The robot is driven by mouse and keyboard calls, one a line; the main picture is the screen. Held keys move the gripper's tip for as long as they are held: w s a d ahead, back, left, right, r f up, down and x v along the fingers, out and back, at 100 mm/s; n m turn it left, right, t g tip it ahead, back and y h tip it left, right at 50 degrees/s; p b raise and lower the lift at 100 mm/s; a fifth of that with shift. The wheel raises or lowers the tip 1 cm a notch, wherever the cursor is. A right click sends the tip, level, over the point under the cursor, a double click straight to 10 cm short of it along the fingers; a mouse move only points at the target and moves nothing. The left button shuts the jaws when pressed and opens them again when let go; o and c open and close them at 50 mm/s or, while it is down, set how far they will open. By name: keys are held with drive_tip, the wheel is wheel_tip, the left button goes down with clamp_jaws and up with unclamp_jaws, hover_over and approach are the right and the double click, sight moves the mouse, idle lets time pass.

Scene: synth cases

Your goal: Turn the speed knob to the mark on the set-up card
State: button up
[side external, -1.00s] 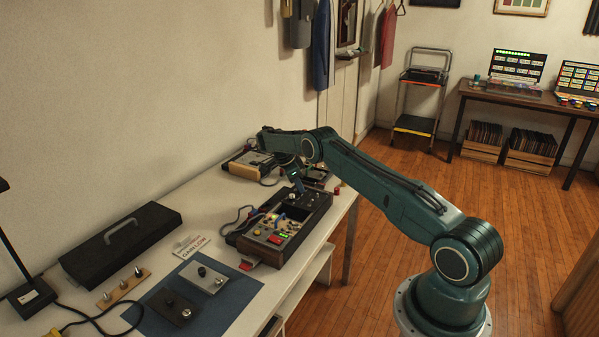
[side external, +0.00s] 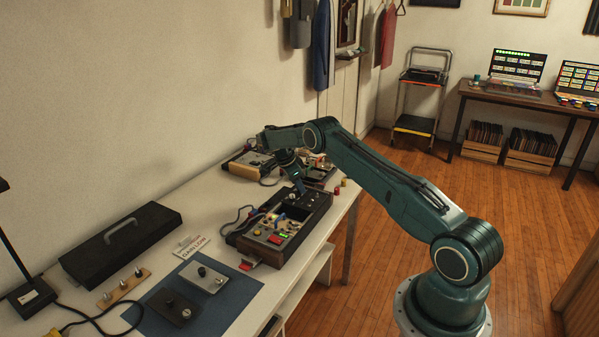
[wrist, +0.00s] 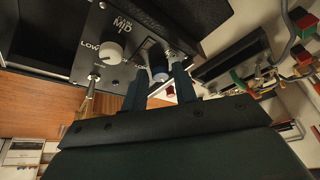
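My gripper (wrist: 158,88) hangs over the far end of the dark device (side external: 270,232) on the bench. In the wrist view its two fingers are apart. A small blue-grey knob (wrist: 160,74) shows in the gap between the fingertips; I cannot tell whether they touch it. A white knob (wrist: 110,53) with "LOW" and "MID" printed around it sits on the black panel, left of the fingers. I cannot read a "speed" label. The white set-up card (side external: 191,246) lies left of the device; its large print appears to read "GAIN: LOW".
A thin metal lever (wrist: 91,92) stands up left of the fingers. Cables run beside the device. A blue mat (side external: 235,300) with knob plates, a black case (side external: 120,243) and a wooden strip with knobs (side external: 122,289) occupy the near bench. Another device (side external: 245,165) stands beyond.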

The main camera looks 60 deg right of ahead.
drive_tip(key=shift+n, duration=0.4)
